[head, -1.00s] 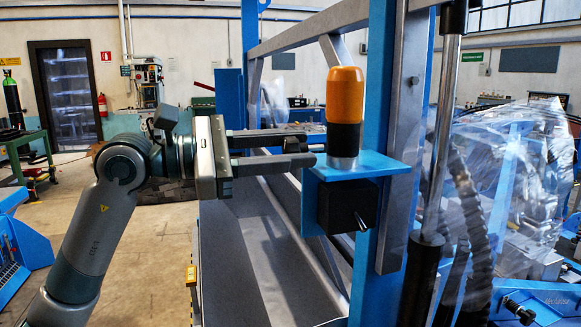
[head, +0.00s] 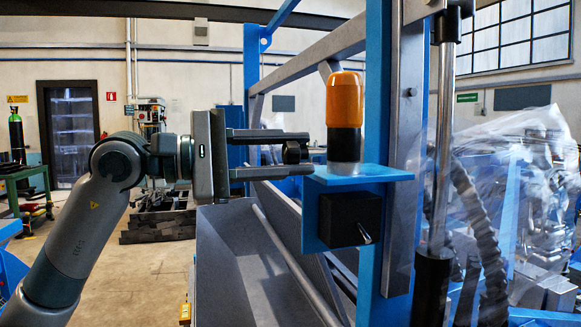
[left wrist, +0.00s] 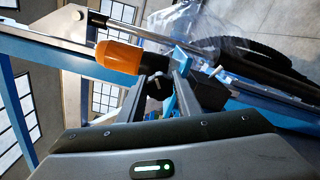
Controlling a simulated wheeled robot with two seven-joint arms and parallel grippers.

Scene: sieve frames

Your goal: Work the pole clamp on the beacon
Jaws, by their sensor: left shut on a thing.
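The beacon (head: 345,112) has an orange top, a black body and a silver base. It stands upright on a blue bracket (head: 385,173) and lies sideways in the left wrist view (left wrist: 119,57). A black block (head: 345,218) with a silver pin is under the bracket. My left gripper (head: 298,154) is just left of the beacon's base, its fingers one above the other. It is shut on a small dark part (head: 291,152) between the fingers, which may be the clamp's handle; its join to the beacon is unclear. My right gripper is in neither view.
A blue post (head: 376,60) and a grey upright rise right behind the bracket. Right of them are a metal rod (head: 444,150), a dark corrugated hose (head: 478,220) and clear plastic sheeting (head: 530,150). Open floor (head: 145,280) lies to the left.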

